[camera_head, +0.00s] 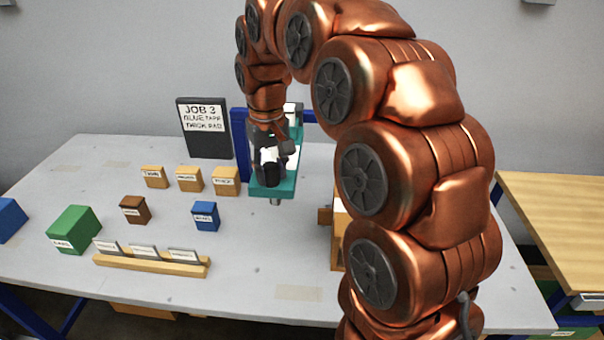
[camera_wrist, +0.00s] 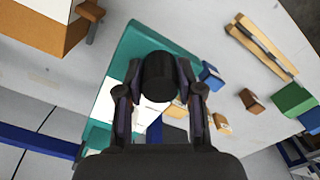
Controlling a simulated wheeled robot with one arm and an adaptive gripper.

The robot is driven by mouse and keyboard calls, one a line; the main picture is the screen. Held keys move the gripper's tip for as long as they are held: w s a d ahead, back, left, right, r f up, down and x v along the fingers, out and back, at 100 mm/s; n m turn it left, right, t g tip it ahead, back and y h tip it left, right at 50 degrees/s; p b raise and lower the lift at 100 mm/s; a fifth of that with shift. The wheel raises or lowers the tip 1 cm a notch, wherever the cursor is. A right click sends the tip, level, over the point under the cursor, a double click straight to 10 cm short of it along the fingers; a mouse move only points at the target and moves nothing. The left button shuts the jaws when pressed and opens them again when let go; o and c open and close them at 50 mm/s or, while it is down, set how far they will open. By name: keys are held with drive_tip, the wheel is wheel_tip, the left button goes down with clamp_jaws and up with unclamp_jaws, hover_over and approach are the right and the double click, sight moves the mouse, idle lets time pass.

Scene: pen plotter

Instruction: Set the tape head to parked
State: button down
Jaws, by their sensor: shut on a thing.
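My gripper (camera_head: 268,163) points down over the teal plotter part (camera_head: 285,186) at the back middle of the table. In the wrist view the gripper (camera_wrist: 160,98) is shut on a black cylinder (camera_wrist: 159,76), with one finger on each side of it. I cannot tell for sure that this cylinder is the tape head. It stands over the teal surface (camera_wrist: 133,52), beside a white sheet (camera_wrist: 113,103). In the head view my arm and gripper hide much of the plotter, and no parked mark can be read.
A dark sign (camera_head: 206,140) reads "JOB 3 BLUE TAPE THICK PAD". Left of the plotter are several tan blocks, a brown block (camera_head: 135,209), a blue block (camera_head: 205,216), a green block (camera_head: 74,229) and a wooden card rack (camera_head: 150,263). A wooden box (camera_head: 338,240) stands right, partly hidden by my arm.

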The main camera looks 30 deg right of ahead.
drive_tip(key=w+a, duration=0.4)
drive_tip(key=a, duration=0.3)
drive_tip(key=shift+w, duration=0.2)
drive_tip(key=c, duration=0.9)
unclamp_jaws()
drive_tip(key=shift+w+a, duration=0.1)
drive_tip(key=shift+o, duration=0.9)
wheel_tip(320, 180, up, 8)
drive_tip(key=shift+f, duration=0.25)
drive_tip(key=s+d+f+p, duration=0.1)
drive_tip(key=s+f, duration=0.3)
drive_tip(key=s, duration=0.7)
drive_tip(key=s+d+f+g+p, duration=0.1)
drive_tip(key=s+f, duration=0.3)
drive_tip(key=s, duration=0.8)
drive_tip(key=s+d+f+p, duration=0.1)
drive_tip(key=s+f, duration=0.4)
drive_tip(key=s, duration=0.7)
drive_tip(key=shift+d+g+p, duration=0.3)
drive_tip(key=shift+d+g, duration=0.1)
drive_tip(key=shift+d, duration=0.05)
